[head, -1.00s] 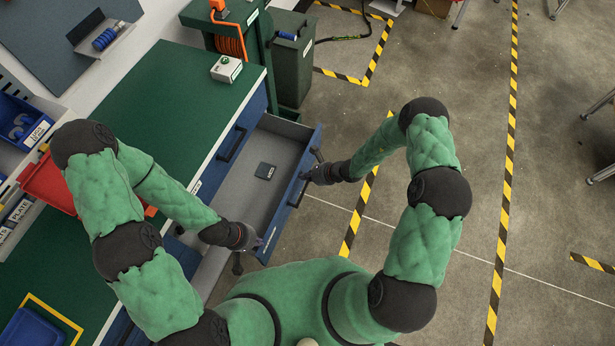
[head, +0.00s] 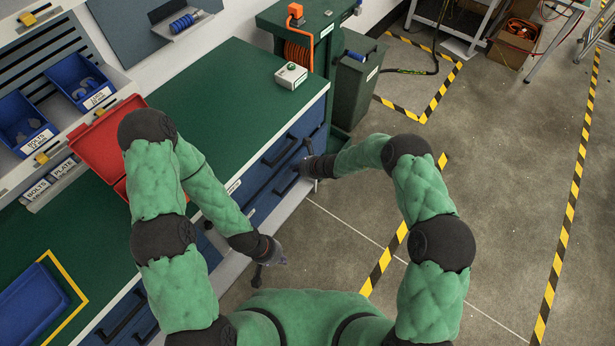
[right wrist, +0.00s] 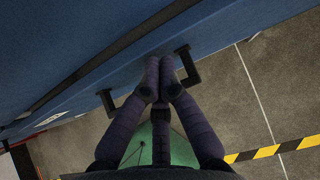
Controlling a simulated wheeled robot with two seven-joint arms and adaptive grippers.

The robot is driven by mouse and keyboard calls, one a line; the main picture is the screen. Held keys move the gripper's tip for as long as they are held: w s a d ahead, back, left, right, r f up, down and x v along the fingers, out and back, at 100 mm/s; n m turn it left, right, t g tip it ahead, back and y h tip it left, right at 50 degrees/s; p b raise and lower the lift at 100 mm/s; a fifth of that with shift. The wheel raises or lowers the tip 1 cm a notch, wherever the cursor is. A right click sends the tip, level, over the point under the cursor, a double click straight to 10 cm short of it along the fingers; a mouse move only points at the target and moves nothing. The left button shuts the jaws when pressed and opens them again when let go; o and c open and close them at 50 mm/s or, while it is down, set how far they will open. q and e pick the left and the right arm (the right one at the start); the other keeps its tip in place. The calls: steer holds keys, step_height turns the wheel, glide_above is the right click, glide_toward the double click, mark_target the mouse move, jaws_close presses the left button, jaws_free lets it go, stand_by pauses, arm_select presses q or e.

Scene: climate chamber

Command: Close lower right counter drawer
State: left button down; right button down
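The lower right counter drawer (head: 268,199) has a blue front with a black handle. In the head view it looks flush or nearly flush with the counter, and its inside is no longer visible. My right gripper (head: 309,166) is at the drawer front, near its right end. In the right wrist view my right gripper's fingers (right wrist: 160,72) are together, pointing at the blue drawer front (right wrist: 125,75) between the ends of the handle (right wrist: 189,68). Exact contact is hidden. My left gripper (head: 267,266) hangs in front of the counter, apart from the drawer; its finger opening is unclear.
The green counter top (head: 225,100) carries a red box (head: 108,145), a small white box (head: 291,76) and a blue tray (head: 33,300). A green bin (head: 357,85) stands beyond the counter. The floor (head: 500,180) to the right is clear, with striped tape.

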steer(key=shift+w+a, duration=0.65)
steer(key=shift+a, duration=0.3)
arm_select(q)
steer(key=shift+w+a+f, duration=0.15)
steer(key=shift+w+a, duration=0.05)
steer(key=shift+a, duration=0.1)
arm_select(e)
steer(key=shift+w+a+r, duration=0.1)
